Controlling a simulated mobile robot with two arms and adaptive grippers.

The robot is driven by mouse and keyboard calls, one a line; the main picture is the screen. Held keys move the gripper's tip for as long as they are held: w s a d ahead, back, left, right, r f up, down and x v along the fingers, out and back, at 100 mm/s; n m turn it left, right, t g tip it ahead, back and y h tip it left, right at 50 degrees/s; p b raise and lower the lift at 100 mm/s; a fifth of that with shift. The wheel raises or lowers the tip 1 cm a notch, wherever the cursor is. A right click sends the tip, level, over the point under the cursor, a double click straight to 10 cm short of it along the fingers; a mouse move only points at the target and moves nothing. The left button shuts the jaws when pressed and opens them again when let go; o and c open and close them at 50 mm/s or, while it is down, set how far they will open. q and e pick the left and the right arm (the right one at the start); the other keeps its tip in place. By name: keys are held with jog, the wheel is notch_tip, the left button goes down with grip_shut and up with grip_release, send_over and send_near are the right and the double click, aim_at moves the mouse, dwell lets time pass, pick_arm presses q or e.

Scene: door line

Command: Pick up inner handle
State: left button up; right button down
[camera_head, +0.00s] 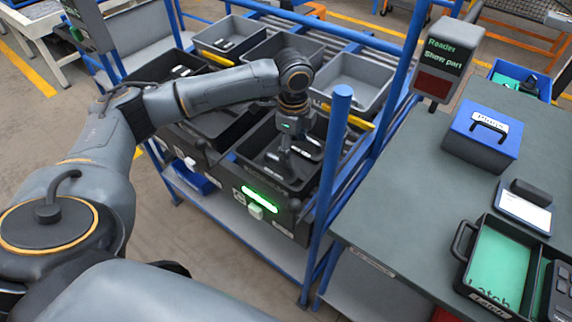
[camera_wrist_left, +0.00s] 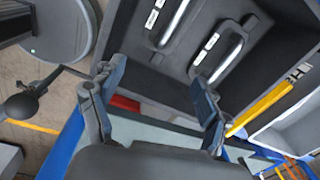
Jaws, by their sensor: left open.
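Two handles with silver grips and dark ends lie side by side in a dark bin, one handle (camera_wrist_left: 176,20) at the top and the other handle (camera_wrist_left: 222,52) to its right in the left wrist view. Each has small white labels beside it. The bin (camera_head: 243,160) is at the front of the rack, with a lit green strip on its front. My left gripper (camera_head: 284,160) points down into this bin. In the left wrist view its fingers (camera_wrist_left: 158,78) are apart with nothing between them, short of the handles. My right gripper is not in view.
Several other bins (camera_head: 352,90) sit on the blue rack. A blue post (camera_head: 330,150) stands close right of my gripper. The table on the right holds a reader (camera_head: 445,58), a blue box (camera_head: 483,137) and a tray marked Latch (camera_head: 466,262).

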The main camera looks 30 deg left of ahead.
aim_at(291, 169)
pick_arm(q)
notch_tip(291, 169, down, 4)
jog(key=shift+a+f, duration=0.1)
jog(key=shift+f, duration=0.1)
jog(key=shift+w+f, duration=0.1)
jog(key=shift+f, duration=0.4)
jog(key=f, duration=0.3)
jog(key=f+p, duration=0.1)
jog(key=shift+a+f, duration=0.2)
jog(key=shift+a, duration=0.15)
jog(key=shift+w+f, duration=0.1)
jog(key=shift+f, duration=0.15)
jog(key=shift+c, duration=0.7)
jog(key=c, duration=0.8)
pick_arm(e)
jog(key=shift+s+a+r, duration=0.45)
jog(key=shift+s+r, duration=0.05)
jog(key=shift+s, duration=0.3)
pick_arm(q)
jog(key=shift+c, duration=0.2)
